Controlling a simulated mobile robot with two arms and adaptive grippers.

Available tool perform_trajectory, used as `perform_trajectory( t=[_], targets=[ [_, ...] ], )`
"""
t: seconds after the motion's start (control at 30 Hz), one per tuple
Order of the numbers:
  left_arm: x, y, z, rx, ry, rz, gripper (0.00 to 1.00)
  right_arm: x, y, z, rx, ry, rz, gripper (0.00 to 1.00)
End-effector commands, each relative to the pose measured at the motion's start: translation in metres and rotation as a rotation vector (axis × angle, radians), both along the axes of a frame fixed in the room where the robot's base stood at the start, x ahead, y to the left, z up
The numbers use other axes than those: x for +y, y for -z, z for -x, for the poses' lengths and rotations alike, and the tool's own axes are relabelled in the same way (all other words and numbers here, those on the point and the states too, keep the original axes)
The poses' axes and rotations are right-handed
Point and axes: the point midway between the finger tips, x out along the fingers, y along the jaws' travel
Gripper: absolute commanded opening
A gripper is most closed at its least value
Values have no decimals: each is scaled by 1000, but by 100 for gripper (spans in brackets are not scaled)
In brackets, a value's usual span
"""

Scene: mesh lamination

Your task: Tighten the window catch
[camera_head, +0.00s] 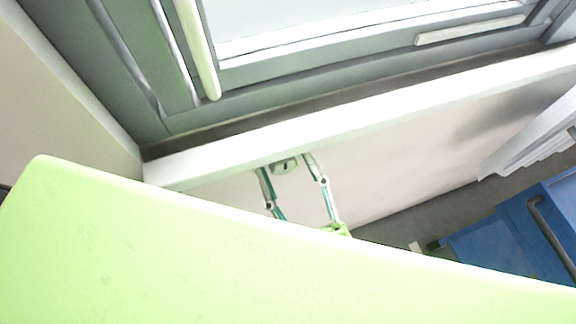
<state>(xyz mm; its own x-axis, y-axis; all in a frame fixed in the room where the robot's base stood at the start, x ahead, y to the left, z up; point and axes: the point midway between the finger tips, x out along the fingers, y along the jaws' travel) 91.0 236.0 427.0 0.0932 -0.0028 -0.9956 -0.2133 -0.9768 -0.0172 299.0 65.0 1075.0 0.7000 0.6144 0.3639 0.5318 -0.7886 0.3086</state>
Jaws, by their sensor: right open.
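The window (370,60) has a grey-green frame and fills the top of the view. A long pale handle-like bar (197,50) runs along its left part, and a second pale bar (470,31) lies on the lower frame at the right. I cannot tell which of these is the catch. My right gripper (286,166) is open below the white sill, its thin fingers spread apart. A small grey fitting (285,167) shows between the fingers; I cannot tell what it belongs to. The gripper is apart from both bars in the picture. My left gripper is not in view.
The white window sill (360,112) crosses the view at a slant above a pale wall (400,165). The lower left is largely hidden.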

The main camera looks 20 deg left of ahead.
Motion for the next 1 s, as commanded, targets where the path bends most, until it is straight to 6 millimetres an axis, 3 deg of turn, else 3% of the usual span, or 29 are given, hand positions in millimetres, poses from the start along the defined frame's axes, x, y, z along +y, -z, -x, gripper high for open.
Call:
perform_trajectory(
  t=[0.2,0.37,0.73,1.0],
  targets=[
    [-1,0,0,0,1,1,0,0,0,0,0,0,0,46],
    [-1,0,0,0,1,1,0,0,0,0,0,0,0,7],
    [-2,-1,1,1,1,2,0,0,1,0,26,0,-35,8],
    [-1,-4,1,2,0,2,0,2,0,1,117,0,-172,8]
  ],
)
